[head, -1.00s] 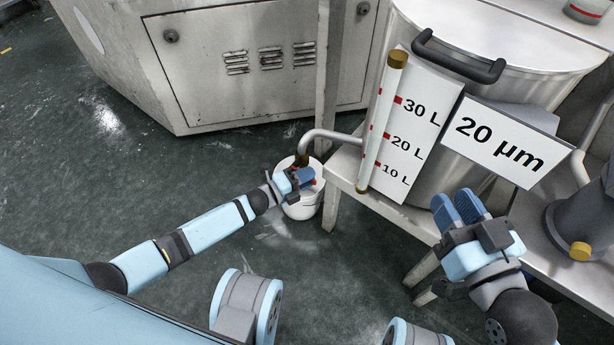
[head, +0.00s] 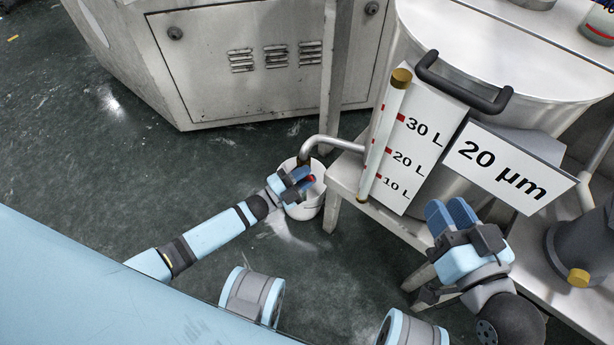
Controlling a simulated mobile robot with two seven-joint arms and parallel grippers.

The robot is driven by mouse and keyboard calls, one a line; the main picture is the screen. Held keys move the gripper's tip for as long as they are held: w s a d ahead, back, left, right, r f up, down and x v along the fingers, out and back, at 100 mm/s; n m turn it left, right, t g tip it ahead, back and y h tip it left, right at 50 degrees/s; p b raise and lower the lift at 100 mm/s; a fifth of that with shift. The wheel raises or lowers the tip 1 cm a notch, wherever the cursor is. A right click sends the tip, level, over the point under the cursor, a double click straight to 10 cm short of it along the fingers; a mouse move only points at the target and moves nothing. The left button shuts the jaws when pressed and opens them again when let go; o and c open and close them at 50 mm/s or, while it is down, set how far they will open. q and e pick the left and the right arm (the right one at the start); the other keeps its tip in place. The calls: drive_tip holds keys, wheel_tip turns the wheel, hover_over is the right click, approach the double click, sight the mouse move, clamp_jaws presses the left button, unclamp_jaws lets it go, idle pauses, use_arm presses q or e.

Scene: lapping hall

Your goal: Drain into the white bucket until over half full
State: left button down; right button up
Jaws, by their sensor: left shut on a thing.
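The white bucket (head: 312,209) stands on the floor under the bent drain pipe (head: 333,142) of the steel tank (head: 530,62). My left gripper (head: 301,177) is over the bucket's mouth, just below the pipe's end. It is shut on a small red part, seemingly the drain valve's handle (head: 311,179), which the fingers mostly cover. The gripper hides much of the bucket's inside, so I cannot tell its fill level. A sight tube (head: 384,135) stands beside the tank's 10, 20 and 30 L scale. My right gripper (head: 450,215) is shut and empty, in front of the tank.
The tank stands on a steel bench (head: 395,222) whose leg is close beside the bucket. A "20 µm" sign (head: 508,165) is on the tank's front. A grey pot-like thing (head: 585,235) stands at the right. A metal cabinet (head: 250,70) is behind; the floor at left is clear.

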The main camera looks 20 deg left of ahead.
use_arm(q)
drive_tip(key=shift+a+r+n+t, duration=0.2)
drive_tip(key=shift+n+t, duration=0.1)
drive_tip(key=shift+n, duration=0.5)
use_arm(e)
drive_tip(key=shift+r, duration=0.25)
drive_tip(key=shift+w+r, duration=0.15)
drive_tip(key=shift+r, duration=0.05)
use_arm(q)
drive_tip(key=c, duration=1)
unclamp_jaws()
drive_tip(key=shift+o, duration=0.2)
use_arm(e)
drive_tip(key=shift+f, duration=0.2)
use_arm(q)
drive_tip(key=shift+s+a, duration=0.1)
drive_tip(key=p+v, duration=0.3)
drive_tip(key=v, duration=1)
drive_tip(key=shift+s, duration=0.25)
use_arm(e)
drive_tip(key=r+t, duration=0.1)
drive_tip(key=r, duration=0.1)
drive_tip(key=r+t, duration=0.1)
drive_tip(key=r, duration=0.1)
drive_tip(key=shift+d+r, duration=0.2)
use_arm(q)
drive_tip(key=shift+a+f, duration=0.1)
drive_tip(key=shift+f, duration=0.05)
